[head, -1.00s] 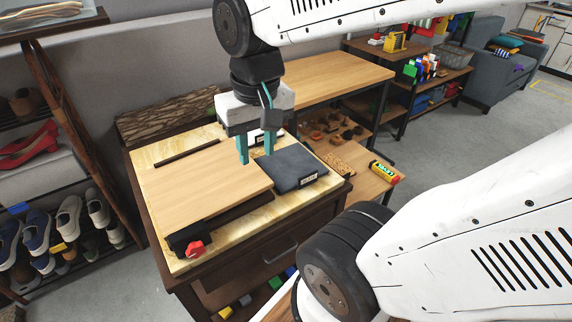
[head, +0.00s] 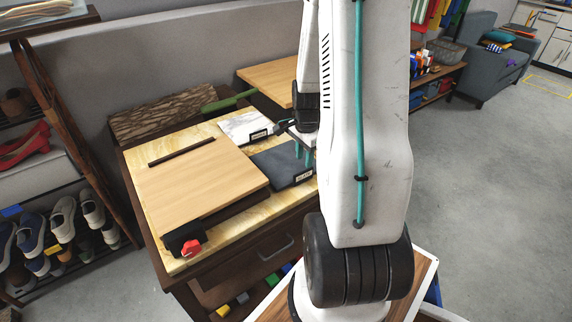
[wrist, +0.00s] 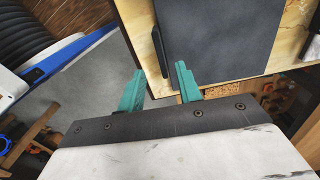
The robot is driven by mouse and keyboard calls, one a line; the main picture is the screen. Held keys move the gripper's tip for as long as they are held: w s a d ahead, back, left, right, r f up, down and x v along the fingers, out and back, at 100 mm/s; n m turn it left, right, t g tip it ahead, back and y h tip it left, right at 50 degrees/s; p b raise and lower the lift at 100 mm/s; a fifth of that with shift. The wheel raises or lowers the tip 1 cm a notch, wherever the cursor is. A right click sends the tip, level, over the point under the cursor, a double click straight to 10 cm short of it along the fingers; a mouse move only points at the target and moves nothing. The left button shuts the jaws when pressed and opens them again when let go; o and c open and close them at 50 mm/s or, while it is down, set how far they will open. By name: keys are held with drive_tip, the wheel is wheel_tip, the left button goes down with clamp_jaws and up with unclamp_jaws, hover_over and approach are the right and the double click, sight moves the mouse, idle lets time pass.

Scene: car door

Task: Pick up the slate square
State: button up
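The slate square (head: 280,165) is a dark grey slab lying flat on the pale wooden cabinet top (head: 235,222), with a small label (head: 302,177) at its front right edge. It also shows in the wrist view (wrist: 220,40), with the dark label holder along its left edge there. My gripper (head: 303,153) is at the slab's right side in the head view, partly hidden by my arm. In the wrist view its two teal fingers (wrist: 161,78) are apart with nothing held between them. The right fingertip overlaps the slab's near edge; whether it touches is unclear.
A white marble square (head: 245,127) with a label lies behind the slate. A large light wood board (head: 200,180) lies to its left, beside a red knob (head: 191,247). Bark-like wood (head: 165,108) stands at the back. A shoe rack (head: 60,220) is at left.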

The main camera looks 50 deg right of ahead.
sight(303, 171)
wheel_tip(303, 171, down, 7)
drive_tip(key=shift+w+r, duration=0.1)
clamp_jaws()
